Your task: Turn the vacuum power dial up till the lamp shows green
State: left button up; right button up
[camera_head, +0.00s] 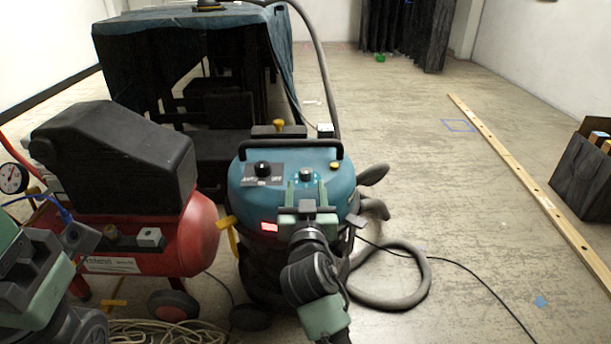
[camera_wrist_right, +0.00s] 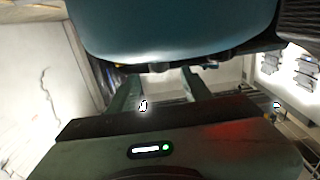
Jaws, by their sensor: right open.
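The vacuum (camera_head: 345,186) has a teal top and a dark body. A black knob (camera_head: 263,169) sits on a dark plate at the top's left. The lamp (camera_head: 268,227) on the front glows red. My right gripper (camera_head: 306,186) is open in front of the teal dial, its fingers pointing at it; I cannot tell whether they touch it. In the right wrist view, the open fingers (camera_wrist_right: 158,74) reach under the edge of the teal top (camera_wrist_right: 175,30).
A red compressor (camera_head: 190,238) with a black cover stands close to the vacuum's left. A grey hose (camera_head: 400,300) curls on the floor at its right. Behind is a covered table (camera_head: 180,35). A long wooden beam (camera_head: 530,180) lies on the open floor at right.

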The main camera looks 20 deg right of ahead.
jog(key=shift+s+a, duration=0.1)
jog(key=shift+s, duration=0.25)
